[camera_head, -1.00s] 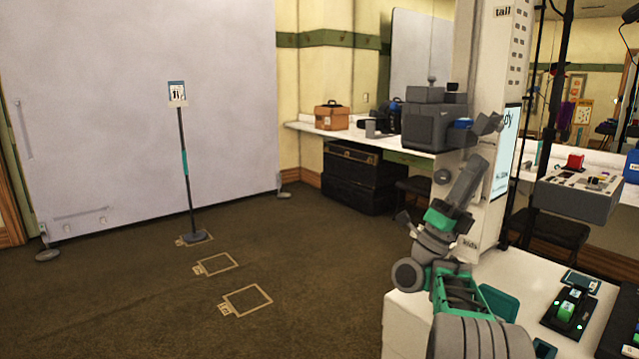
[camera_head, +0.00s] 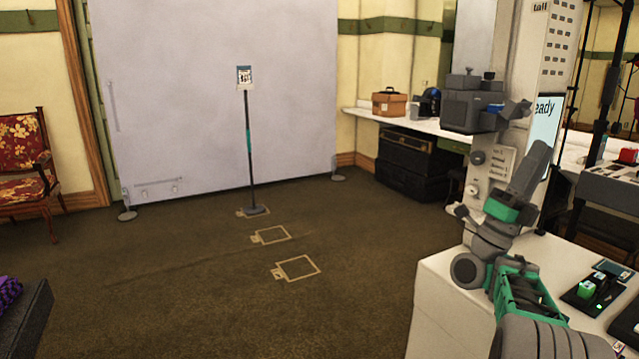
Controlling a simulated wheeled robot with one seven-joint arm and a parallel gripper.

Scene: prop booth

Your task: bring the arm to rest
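My arm, grey with green parts, rises from the bottom right. It bends at the elbow and its forearm reaches up in front of a white tower.
A white table (camera_head: 440,285) with a black device (camera_head: 583,306) stands under my arm. The white tower (camera_head: 542,60) stands behind it. A sign stand (camera_head: 249,160), floor markings (camera_head: 297,268) and a red floral chair (camera_head: 22,165) are farther left. The brown floor between is clear.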

